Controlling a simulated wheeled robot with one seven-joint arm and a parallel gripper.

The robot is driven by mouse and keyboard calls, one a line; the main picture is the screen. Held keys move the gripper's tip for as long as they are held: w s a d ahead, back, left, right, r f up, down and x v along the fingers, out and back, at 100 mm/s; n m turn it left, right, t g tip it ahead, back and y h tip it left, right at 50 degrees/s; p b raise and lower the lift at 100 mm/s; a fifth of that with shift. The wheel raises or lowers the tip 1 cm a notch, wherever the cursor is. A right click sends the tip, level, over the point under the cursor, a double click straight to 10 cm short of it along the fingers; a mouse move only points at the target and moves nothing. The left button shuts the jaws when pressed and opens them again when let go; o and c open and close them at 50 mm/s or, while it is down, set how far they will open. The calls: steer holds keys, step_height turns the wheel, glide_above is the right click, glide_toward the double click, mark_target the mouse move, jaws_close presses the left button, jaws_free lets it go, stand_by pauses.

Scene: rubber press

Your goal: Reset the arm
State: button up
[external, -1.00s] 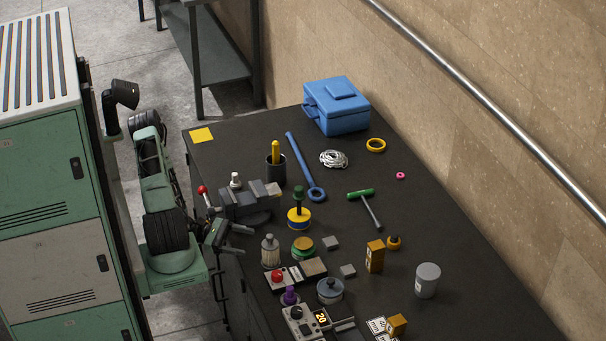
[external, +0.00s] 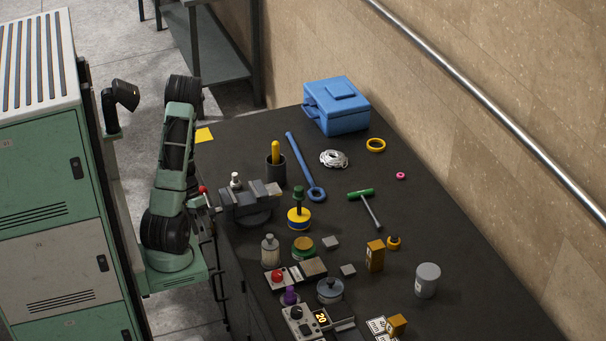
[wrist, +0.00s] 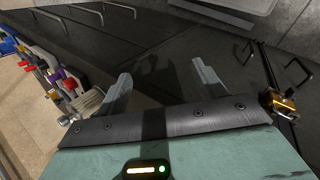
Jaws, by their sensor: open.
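My arm (external: 175,160) stands folded between the green and white cabinet and the left edge of the dark bench, in the external view. My gripper (wrist: 162,84) shows in the wrist view with its two pale fingers well apart and nothing between them. Dark panels with bar handles lie beyond the fingers. In the external view the gripper is small and hard to make out beside the bench's left edge, near the vise.
The dark bench (external: 430,215) carries a vise (external: 245,203), a blue toolbox (external: 336,108), a blue wrench (external: 302,165), a green-handled tool (external: 362,194) and a grey canister (external: 427,280). The green and white cabinet (external: 55,190) stands close at left. Bare floor shows behind the arm.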

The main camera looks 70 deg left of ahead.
steer(key=w+a+r+t+y+p, duration=0.1)
steer(key=a+r+y, duration=0.1)
steer(key=a+r, duration=0.1)
steer(key=w+a+r+y+p, duration=0.1)
steer(key=w+a+r+y, duration=0.1)
steer(key=a+r, duration=0.2)
steer(key=w+a+r+t+y+p, duration=0.1)
steer(key=w+a+r+y, duration=0.1)
steer(key=a+r, duration=0.1)
steer(key=shift+a+r+m+t+y+p, duration=0.15)
steer(key=shift+a+m+t+y+p, duration=0.2)
steer(key=shift+a, duration=0.4)
step_height(320, 180, up, 5)
steer(key=w+a+n+g+y+b, duration=0.1)
steer(key=a+n+g+y+b, duration=0.15)
steer(key=y, duration=0.25)
steer(key=s+d+h+b, duration=0.1)
steer(key=d+h, duration=0.1)
steer(key=d, duration=0.6)
steer(key=s+d+n+g+h+b, duration=0.1)
steer(key=d+h, duration=0.2)
steer(key=d, duration=0.6)
steer(key=shift+s+d+r+n, duration=0.15)
steer(key=shift+s+r+n, duration=0.15)
steer(key=shift+s+r, duration=0.05)
